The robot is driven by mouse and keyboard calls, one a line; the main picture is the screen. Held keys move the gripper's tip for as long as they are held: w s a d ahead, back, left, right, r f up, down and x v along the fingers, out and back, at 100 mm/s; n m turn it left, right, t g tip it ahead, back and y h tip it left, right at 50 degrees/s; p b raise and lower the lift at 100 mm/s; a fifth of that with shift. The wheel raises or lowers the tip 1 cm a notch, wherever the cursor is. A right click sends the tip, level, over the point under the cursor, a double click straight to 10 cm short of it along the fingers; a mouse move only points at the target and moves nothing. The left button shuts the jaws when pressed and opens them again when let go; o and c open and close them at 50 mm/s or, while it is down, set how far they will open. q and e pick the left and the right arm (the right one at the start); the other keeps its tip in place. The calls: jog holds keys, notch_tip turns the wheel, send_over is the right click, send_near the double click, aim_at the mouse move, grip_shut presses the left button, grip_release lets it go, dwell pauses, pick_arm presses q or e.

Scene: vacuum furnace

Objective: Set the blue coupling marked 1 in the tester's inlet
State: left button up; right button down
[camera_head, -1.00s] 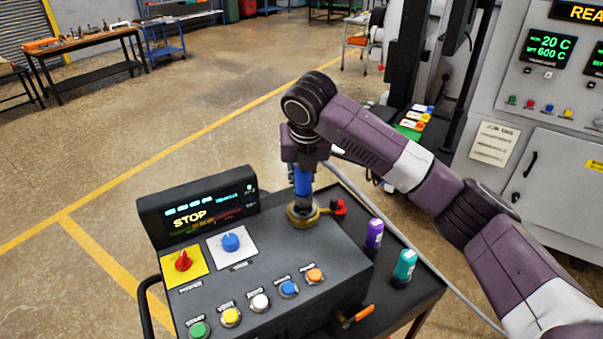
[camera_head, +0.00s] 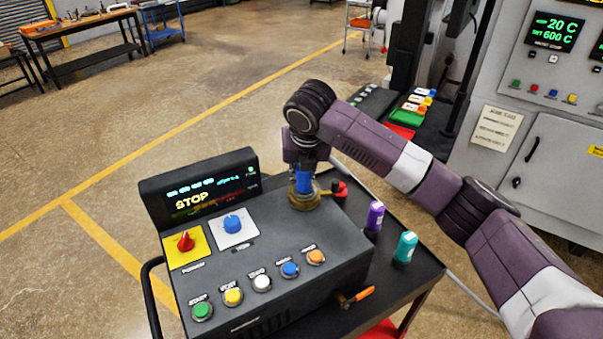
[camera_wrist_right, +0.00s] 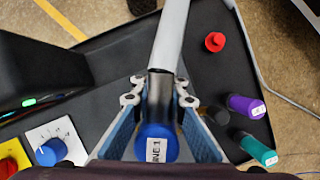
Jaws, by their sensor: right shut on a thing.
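The blue coupling (camera_head: 304,180) is upright in my right gripper (camera_head: 304,165), low at the tester's brass inlet (camera_head: 304,200). Its lower end meets or enters the ring; the arm and angle hide how deep it sits. In the right wrist view, the blue coupling (camera_wrist_right: 157,143) carries a white label ending in 1, between the two fingers of my right gripper (camera_wrist_right: 158,105). A dark metal section and a grey hose extend beyond it. The tester (camera_head: 270,265) shows STOP on its display. My left gripper is not in view.
A red cap (camera_head: 340,188) is beside the inlet. Purple (camera_head: 374,218) and teal (camera_head: 405,249) couplings stand on the cart at right. An orange-handled lever (camera_head: 357,296) projects from the tester's side. The furnace cabinet (camera_head: 560,130) is behind at right.

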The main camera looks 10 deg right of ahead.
jog(key=shift+s+f, duration=0.3)
jog(key=shift+f, duration=0.15)
jog(key=c, duration=1.8)
grip_release()
jog(key=shift+w+f, duration=0.1)
jog(key=shift+c, duration=0.2)
jog(key=shift+r, duration=0.55)
jog(key=v, duration=1)
jog(key=shift+a+r, duration=0.1)
jog(key=shift+r, duration=0.5)
jog(key=shift+s+r, duration=0.1)
jog(key=shift+s, duration=0.15)
